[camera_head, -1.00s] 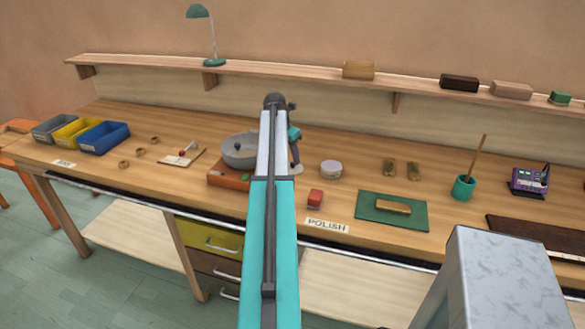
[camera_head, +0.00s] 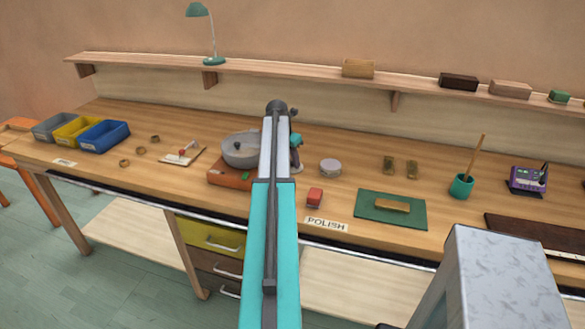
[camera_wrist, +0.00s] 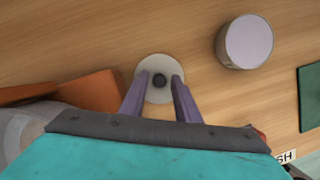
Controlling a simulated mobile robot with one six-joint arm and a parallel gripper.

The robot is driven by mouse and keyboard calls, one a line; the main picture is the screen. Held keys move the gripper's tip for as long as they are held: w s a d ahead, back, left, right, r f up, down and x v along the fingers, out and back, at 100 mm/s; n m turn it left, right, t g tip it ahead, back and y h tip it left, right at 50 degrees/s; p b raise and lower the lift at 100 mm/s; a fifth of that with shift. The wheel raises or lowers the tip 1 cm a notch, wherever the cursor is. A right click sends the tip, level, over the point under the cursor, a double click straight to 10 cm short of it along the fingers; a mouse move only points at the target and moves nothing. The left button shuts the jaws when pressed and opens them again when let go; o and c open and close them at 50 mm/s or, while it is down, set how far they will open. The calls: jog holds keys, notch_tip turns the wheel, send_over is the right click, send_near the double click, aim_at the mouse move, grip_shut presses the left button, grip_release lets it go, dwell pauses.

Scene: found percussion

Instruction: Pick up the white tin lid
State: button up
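The white tin lid (camera_wrist: 150,92) is a flat pale disc with a dark round knob (camera_wrist: 160,80) in its middle, lying on the wooden bench in the wrist view. My gripper (camera_wrist: 160,77) is open, with one purple finger on each side of the knob. The fingers cover parts of the disc, and I cannot tell whether they touch it. In the head view my gripper (camera_head: 297,158) is low over the bench, just left of the round tin, and my arm hides much of the area.
The round tin (camera_wrist: 248,42) stands right of the lid; it also shows in the head view (camera_head: 330,167). The orange unit (camera_head: 222,177) with a grey pan (camera_head: 238,150) is close on the left.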

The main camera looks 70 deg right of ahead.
aim_at(292, 163)
grip_shut()
jog(key=shift+r, duration=0.15)
jog(key=shift+r+b, duration=0.65)
jog(key=shift+r, duration=1)
jog(key=a+b, duration=0.1)
jog(key=a, duration=0.4)
jog(key=s+a+r+b, duration=0.1)
jog(key=a, duration=0.4)
jog(key=a+b, duration=0.1)
jog(key=a, duration=0.5)
jog(key=shift+s+r, duration=0.25)
jog(key=shift+s, duration=0.05)
jog(key=shift+w, duration=0.1)
